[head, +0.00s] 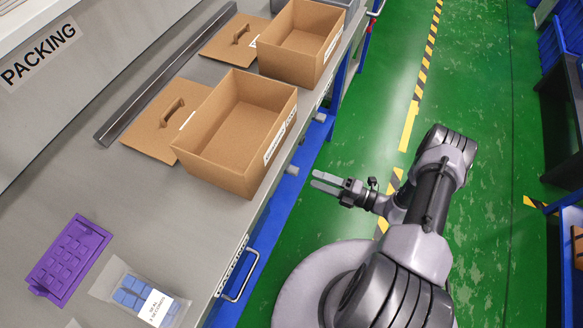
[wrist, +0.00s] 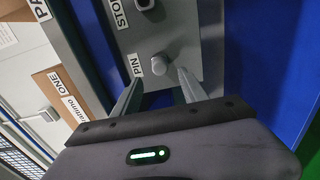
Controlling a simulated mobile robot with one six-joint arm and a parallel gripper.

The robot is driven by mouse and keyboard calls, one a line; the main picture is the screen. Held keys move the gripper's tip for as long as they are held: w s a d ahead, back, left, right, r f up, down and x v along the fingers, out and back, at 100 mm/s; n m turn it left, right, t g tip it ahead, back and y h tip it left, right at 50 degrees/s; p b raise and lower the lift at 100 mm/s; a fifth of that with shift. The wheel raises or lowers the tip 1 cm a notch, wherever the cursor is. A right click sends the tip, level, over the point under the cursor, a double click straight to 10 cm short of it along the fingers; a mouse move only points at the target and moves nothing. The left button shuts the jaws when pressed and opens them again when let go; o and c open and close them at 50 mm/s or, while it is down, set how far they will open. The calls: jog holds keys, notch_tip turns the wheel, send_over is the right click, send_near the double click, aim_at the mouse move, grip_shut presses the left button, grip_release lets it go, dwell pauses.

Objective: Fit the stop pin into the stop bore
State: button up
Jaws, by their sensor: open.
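In the wrist view, a grey round-headed pin (wrist: 158,64) stands in a grey plate (wrist: 185,30) beside a label reading PIN. A dark round opening (wrist: 145,4), which looks like the stop bore, is partly cut off at the top edge beside a label that appears to read STOP. My gripper (wrist: 161,76) is open, with its fingertips spread near either side of the pin head. I cannot tell whether they touch it. In the head view, my gripper (head: 315,179) is just off the bench's right edge; pin and plate are not visible there.
Cardboard boxes (head: 215,165) with lids, a purple tray (head: 72,258) and a bag of blue pieces (head: 140,298) lie on the grey bench. A metal handle (head: 243,275) juts from its side.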

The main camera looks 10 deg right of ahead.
aim_at(298, 172)
jog(key=x, duration=0.7)
jog(key=shift+w+a, duration=0.1)
jog(key=shift+b, duration=0.6)
dwell(0.7)
grip_shut()
dwell(1.5)
jog(key=b+v, duration=0.1)
jog(key=v, duration=0.5)
dwell(1.0)
